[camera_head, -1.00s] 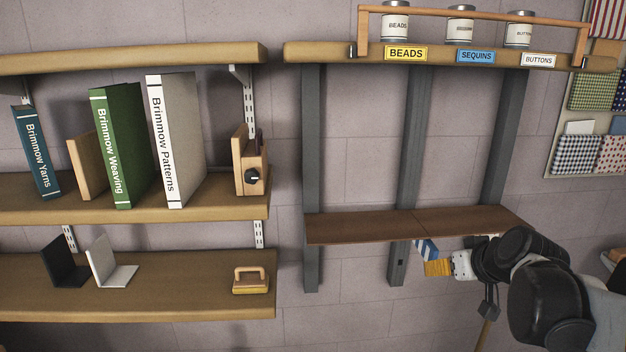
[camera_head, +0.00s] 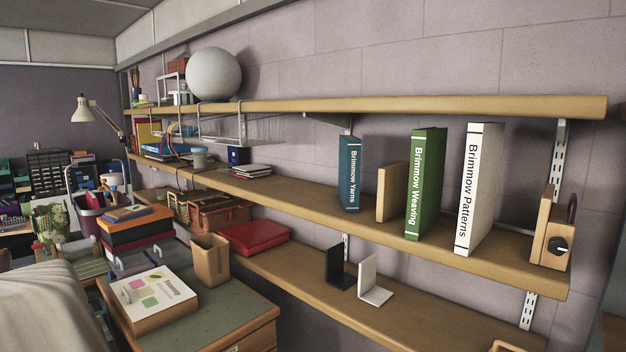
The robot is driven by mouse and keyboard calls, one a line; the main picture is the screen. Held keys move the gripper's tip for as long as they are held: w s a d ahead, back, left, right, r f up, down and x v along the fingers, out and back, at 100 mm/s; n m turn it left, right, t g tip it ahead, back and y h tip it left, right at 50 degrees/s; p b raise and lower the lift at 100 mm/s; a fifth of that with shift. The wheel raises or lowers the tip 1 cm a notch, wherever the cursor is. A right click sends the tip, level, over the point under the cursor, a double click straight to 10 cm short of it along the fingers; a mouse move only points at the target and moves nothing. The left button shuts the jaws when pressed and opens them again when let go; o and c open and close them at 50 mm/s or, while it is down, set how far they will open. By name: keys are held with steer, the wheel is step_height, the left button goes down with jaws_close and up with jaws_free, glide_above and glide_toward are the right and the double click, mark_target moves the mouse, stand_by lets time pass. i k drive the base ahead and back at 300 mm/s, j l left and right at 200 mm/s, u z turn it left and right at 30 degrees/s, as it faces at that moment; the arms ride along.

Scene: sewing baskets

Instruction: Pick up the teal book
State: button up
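The teal book (camera_head: 349,174), labelled "Brimmow Yarns", stands upright on the middle wall shelf (camera_head: 330,212). A wooden block-like piece (camera_head: 391,192) stands just to its right, with a gap between them. Further right are the green "Brimmow Weaving" book (camera_head: 426,184) and the white "Brimmow Patterns" book (camera_head: 479,188), both upright. The space directly left of the teal book is bare shelf. My gripper is not in the current view, so its state does not show.
A wooden item with a black knob (camera_head: 552,236) stands at the shelf's right end. Black (camera_head: 338,267) and white (camera_head: 374,279) bookends sit on the lower shelf. A cabinet (camera_head: 236,313) with a box, a holder and papers stands at front left. The upper shelf (camera_head: 420,106) overhangs the books.

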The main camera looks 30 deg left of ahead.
mark_target(350, 146)
steer(key=i+j+u, duration=0.1)
steer(key=u, duration=0.3)
steer(key=i+j+u, duration=0.1)
steer(key=u, duration=0.25)
steer(key=i+u, duration=0.15)
steer(key=u, duration=0.25)
steer(key=j, duration=0.1)
